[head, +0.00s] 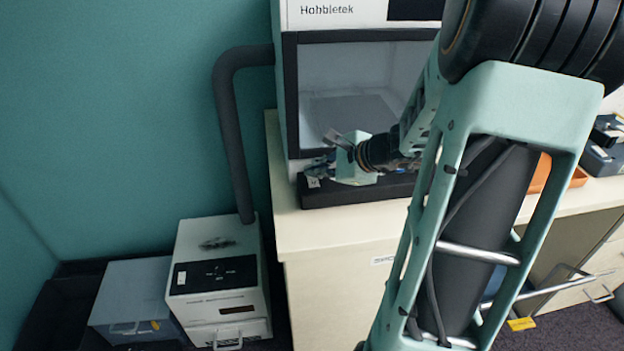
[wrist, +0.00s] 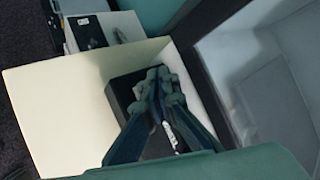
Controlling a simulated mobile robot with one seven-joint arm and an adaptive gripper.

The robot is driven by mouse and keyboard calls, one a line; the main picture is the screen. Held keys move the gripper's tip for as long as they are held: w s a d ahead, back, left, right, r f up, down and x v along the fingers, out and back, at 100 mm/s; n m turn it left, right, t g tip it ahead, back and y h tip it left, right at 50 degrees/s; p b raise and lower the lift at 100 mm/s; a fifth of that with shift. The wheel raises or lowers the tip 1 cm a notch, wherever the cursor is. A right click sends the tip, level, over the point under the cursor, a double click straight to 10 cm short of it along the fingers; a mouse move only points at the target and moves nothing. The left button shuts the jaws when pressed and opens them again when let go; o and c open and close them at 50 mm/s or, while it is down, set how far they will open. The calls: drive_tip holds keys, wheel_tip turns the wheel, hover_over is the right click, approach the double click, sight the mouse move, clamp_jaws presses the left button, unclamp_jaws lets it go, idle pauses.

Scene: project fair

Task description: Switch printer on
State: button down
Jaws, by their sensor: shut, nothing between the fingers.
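A tall white and black enclosed machine marked "Hobbletek" (head: 340,20), seemingly the printer, stands on a cream cabinet. Its front has a large grey window (head: 355,90), and the chamber looks dim. A dark base ledge (head: 375,190) juts out below the window; it also shows in the wrist view (wrist: 122,92). My gripper (head: 318,165) is shut and empty at the left end of this ledge. In the wrist view its fingertips (wrist: 157,78) are together over the ledge. The fingers cover part of the ledge, and I cannot make out a switch or whether the tips touch it.
The cream cabinet top (head: 292,222) is clear left of the ledge. A dark hose (head: 235,130) runs from the machine to a white box (head: 217,260) on the floor. A grey-blue box (head: 130,300) stands beside it. An orange tray (head: 578,177) is at right, behind my arm.

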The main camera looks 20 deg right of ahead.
sight(315, 184)
drive_tip(key=shift+f, duration=0.2)
drive_tip(key=shift+f+b, duration=0.3)
drive_tip(key=shift+b, duration=0.3)
drive_tip(key=shift+f, duration=0.1)
idle(0.4)
drive_tip(key=shift+r, duration=0.5)
drive_tip(key=shift+s+a+r+p, duration=0.1)
drive_tip(key=shift+s+r+p, duration=0.1)
drive_tip(key=shift+r+p, duration=0.95)
drive_tip(key=shift+s+r+p, duration=0.2)
drive_tip(key=shift+r+p, duration=0.55)
drive_tip(key=shift+r, duration=0.65)
